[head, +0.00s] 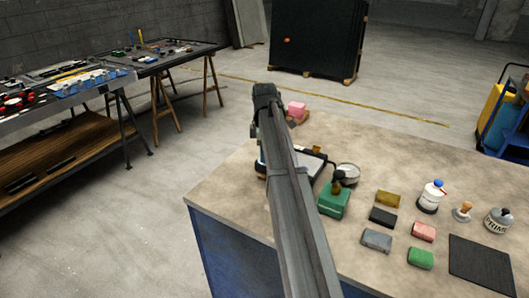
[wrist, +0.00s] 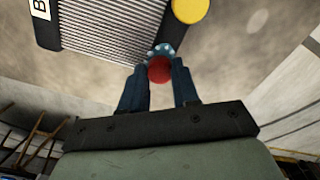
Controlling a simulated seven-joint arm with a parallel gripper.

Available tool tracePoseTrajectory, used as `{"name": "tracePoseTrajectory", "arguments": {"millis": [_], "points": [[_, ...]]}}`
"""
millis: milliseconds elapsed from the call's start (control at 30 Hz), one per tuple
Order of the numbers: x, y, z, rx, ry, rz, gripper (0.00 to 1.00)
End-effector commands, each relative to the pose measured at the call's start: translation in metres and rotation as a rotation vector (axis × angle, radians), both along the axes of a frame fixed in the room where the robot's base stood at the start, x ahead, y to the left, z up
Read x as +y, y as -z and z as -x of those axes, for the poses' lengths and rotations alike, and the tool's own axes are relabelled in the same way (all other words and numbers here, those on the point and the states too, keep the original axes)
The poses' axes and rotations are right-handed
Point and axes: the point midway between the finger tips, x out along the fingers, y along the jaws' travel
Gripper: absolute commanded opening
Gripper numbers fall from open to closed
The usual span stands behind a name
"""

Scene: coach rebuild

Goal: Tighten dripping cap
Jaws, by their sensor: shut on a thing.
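In the wrist view, a round red cap (wrist: 160,70) lies between the fingertips of my gripper (wrist: 160,76), which is shut on it. A blue, pale-speckled piece (wrist: 163,48) shows just past the cap; I cannot tell whether it is liquid or a fitting. The cap is by a dark-edged unit with a ribbed grey face (wrist: 108,22). In the head view my arm hides the red cap and my fingertips.
A pink block (head: 296,109) is near the far edge.

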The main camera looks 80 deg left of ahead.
Motion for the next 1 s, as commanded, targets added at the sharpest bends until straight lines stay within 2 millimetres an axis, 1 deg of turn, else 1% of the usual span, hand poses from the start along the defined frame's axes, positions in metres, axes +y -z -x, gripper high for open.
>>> {"name": "tracePoseTrajectory", "arguments": {"millis": [233, 367, 567, 1000], "points": [[0.0000, -0.0001, -0.0001, 0.000, 0.023, 0.000, 0.00], [0.0000, -0.0001, -0.0002, 0.000, 0.075, 0.000, 0.00], [-0.0001, -0.0002, -0.0005, 0.000, 0.214, 0.000, 0.00], [-0.0003, -0.0001, -0.0008, 0.000, 0.587, 0.000, 0.00]]}}
